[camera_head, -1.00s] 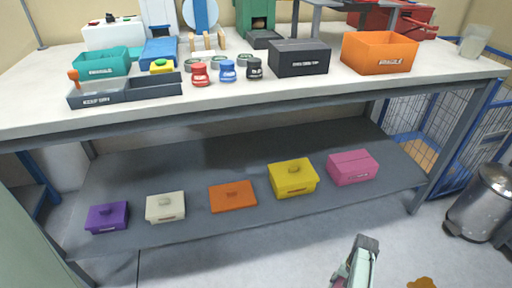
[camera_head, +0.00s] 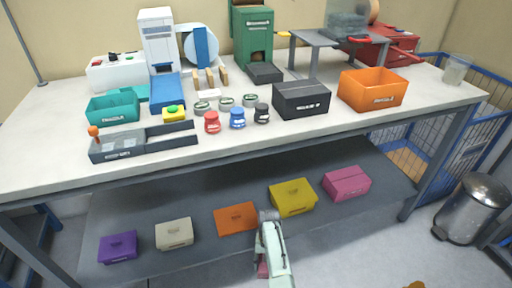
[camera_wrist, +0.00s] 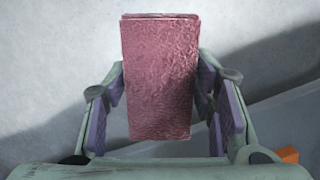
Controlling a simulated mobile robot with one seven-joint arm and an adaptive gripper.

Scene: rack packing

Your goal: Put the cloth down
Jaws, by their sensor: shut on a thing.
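The cloth (camera_wrist: 160,75) is a folded, pinkish-red, textured rectangle in the wrist view. My gripper (camera_wrist: 165,95) is shut on it, with purple-lined fingers on its left and right sides. In the head view a bit of the pink cloth (camera_head: 262,270) shows beside my pale green gripper (camera_head: 266,262), in front of the bench's lower shelf. In the wrist view the grey floor lies behind the cloth, and nothing touches it but my fingers.
The white worktop (camera_head: 300,145) holds an orange bin (camera_head: 372,90), a black box (camera_head: 302,100), several jars and machines. The lower shelf (camera_head: 330,210) carries purple, white, orange, yellow and pink boxes. A metal trash can (camera_head: 470,210) stands at right. The worktop's front strip is clear.

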